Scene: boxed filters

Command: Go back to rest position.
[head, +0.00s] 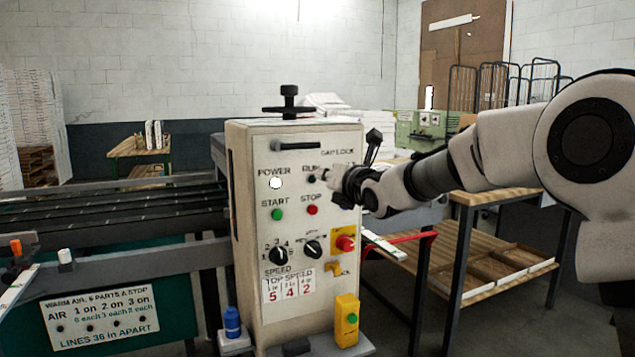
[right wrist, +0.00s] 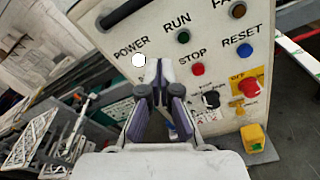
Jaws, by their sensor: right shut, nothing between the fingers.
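My right arm comes in from the right in the head view, and its gripper (head: 333,178) is in front of the upper right part of the control box (head: 250,250). In the right wrist view the gripper (right wrist: 158,72) has its fingertips together with nothing between them. I cannot tell whether the tips touch the panel. My left gripper is not in view.
The control box carries a green START button (head: 277,214), black knobs and a red knob on a yellow plate (head: 345,243). A machine with dark rails (head: 120,215) stands left. A wooden table (head: 480,285) stands right, under my right arm.

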